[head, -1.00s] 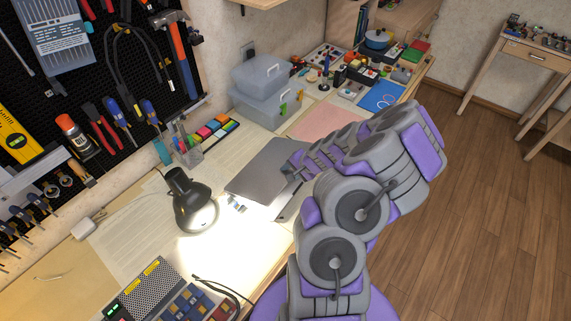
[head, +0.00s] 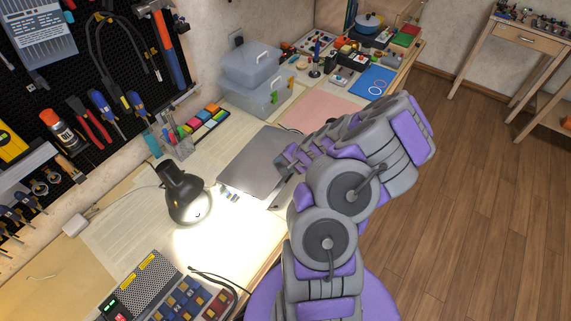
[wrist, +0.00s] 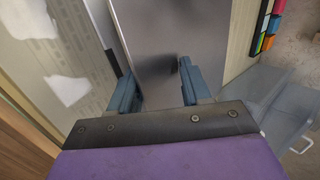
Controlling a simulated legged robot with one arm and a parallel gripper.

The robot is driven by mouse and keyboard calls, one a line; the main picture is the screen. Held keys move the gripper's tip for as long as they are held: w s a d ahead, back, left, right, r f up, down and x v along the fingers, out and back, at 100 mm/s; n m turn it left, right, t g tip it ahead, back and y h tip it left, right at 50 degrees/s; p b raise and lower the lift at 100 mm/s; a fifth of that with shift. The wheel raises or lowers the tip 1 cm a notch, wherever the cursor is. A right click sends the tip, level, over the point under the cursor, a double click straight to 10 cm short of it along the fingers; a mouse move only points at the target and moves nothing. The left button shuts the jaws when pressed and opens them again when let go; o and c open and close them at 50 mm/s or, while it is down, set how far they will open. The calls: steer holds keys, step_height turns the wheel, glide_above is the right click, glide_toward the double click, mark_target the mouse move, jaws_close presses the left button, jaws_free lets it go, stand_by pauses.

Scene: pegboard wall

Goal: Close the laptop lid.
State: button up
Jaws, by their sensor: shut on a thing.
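The grey laptop (head: 252,167) lies on the desk with the plain outside of its lid facing up; no keyboard or screen shows. I cannot tell whether the lid rests fully flat on the base. My gripper (head: 285,160) is at the laptop's right side in the head view, partly hidden by my arm. In the wrist view, the lid (wrist: 170,35) fills the middle, and the two blue-grey fingers of my gripper (wrist: 155,82) stand at its near edge, shut on it. The exact contact is hard to see.
A black desk lamp (head: 182,190) stands left of the laptop. A speckled grey device (head: 148,280) is at the front.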

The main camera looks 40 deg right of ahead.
steer(key=shift+r, duration=0.15)
steer(key=p+v, duration=0.4)
steer(key=v, duration=1.3)
steer(key=shift+c, duration=0.5)
